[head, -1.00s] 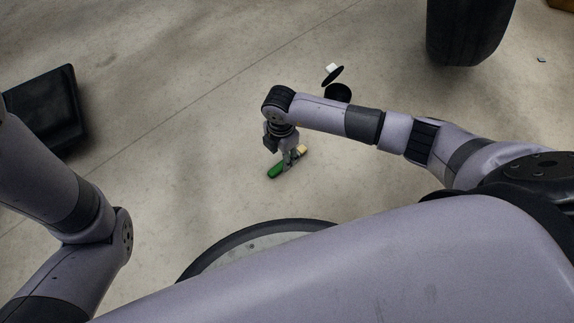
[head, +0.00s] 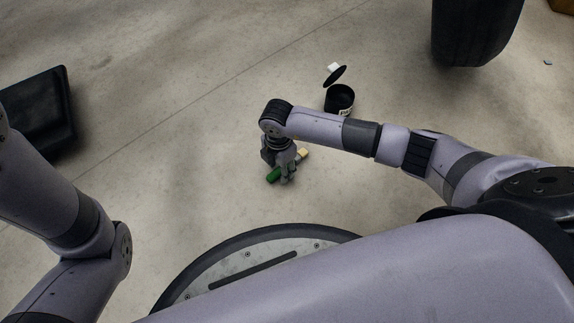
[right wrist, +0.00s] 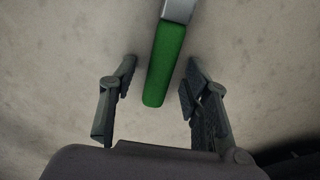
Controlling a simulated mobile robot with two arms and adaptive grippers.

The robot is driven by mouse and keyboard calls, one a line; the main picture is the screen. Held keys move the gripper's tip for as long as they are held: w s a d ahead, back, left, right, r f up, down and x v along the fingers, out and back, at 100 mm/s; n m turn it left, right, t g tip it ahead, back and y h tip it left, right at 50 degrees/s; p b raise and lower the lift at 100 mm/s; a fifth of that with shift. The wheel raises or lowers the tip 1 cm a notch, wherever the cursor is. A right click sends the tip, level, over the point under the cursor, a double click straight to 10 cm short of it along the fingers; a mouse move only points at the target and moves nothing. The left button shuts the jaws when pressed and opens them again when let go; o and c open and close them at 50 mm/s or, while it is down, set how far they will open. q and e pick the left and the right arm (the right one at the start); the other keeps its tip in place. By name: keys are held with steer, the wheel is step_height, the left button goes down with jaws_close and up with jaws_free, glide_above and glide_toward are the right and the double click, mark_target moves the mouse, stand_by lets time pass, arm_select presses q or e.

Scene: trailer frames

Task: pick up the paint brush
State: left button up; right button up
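The paint brush lies on the concrete floor, with a green handle (head: 273,175) and pale bristles (head: 303,153); my right gripper hides its middle in the head view. My right gripper (head: 287,176) points down over the brush. In the right wrist view the gripper (right wrist: 159,82) is open, with one finger on each side of the green handle (right wrist: 165,62) and a gap to both. The grey metal ferrule (right wrist: 179,10) is cut by the top edge there, and the bristles are out of view. My left gripper is not in view.
A black can (head: 339,98) stands open beyond my right forearm, with a round black lid (head: 335,76) and a white piece by it. A black tyre (head: 474,30) is at upper right. A dark box-like object (head: 38,110) is at left. Floor around the brush is clear.

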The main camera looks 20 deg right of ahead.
jaws_close()
stand_by(0.3)
steer(key=shift+r, duration=0.15)
